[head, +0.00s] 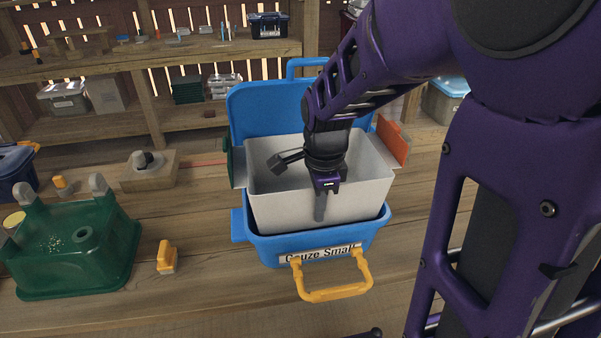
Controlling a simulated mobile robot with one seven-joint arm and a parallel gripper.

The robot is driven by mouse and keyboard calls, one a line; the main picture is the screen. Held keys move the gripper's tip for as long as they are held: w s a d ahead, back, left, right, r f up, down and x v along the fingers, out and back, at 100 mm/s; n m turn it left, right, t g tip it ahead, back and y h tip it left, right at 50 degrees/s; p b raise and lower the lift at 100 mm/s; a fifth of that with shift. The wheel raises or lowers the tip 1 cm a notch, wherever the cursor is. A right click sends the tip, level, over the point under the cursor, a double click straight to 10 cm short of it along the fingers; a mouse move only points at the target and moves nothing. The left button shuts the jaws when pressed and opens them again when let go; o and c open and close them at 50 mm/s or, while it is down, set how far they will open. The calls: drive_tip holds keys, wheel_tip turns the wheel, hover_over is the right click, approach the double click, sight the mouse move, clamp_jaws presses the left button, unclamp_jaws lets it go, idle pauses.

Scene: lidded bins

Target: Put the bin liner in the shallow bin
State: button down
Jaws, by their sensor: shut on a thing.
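The bin liner (284,211) is a light grey open box. Its lower part sits inside the opening of the blue bin (300,241), and its walls stand well above the blue rim. The blue bin has a label reading "Gauze Small", a yellow front handle (334,291) and a raised blue lid (262,108) behind. My gripper (320,207) points down over the liner and is shut on its near wall; one dark finger shows against that wall's outer face. The liner's bottom is hidden, so I cannot tell whether it touches the bin floor.
A green bin-like part (75,250) lies on the wooden bench at left, with a small yellow piece (166,257) beside it. A wooden block with a dark knob (148,171) stands behind. An orange-red panel (394,141) is right of the liner. Shelves with boxes line the back.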

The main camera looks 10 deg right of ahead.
sight(317, 225)
drive_tip(key=shift+f, duration=0.1)
idle(0.3)
drive_tip(key=shift+w+f+b, duration=0.2)
drive_tip(key=shift+f+b, duration=1.05)
drive_tip(key=shift+f, duration=0.2)
drive_tip(key=shift+f, duration=0.15)
drive_tip(key=shift+w+f+b, duration=0.25)
drive_tip(key=shift+f+b, duration=0.7)
drive_tip(key=shift+f, duration=0.2)
drive_tip(key=shift+f, duration=1.15)
idle(0.6)
drive_tip(key=c, duration=0.9)
unclamp_jaws()
drive_tip(key=shift+c, duration=0.2)
drive_tip(key=shift+s, duration=0.1)
drive_tip(key=r+p, duration=0.3)
drive_tip(key=r, duration=0.2)
drive_tip(key=r+p, duration=0.4)
drive_tip(key=r, duration=0.1)
drive_tip(key=s+r+p, duration=0.1)
drive_tip(key=r+p, duration=0.3)
drive_tip(key=r, duration=0.2)
drive_tip(key=shift+s, duration=0.1)
drive_tip(key=shift+s+r, duration=0.15)
drive_tip(key=shift+r, duration=0.55)
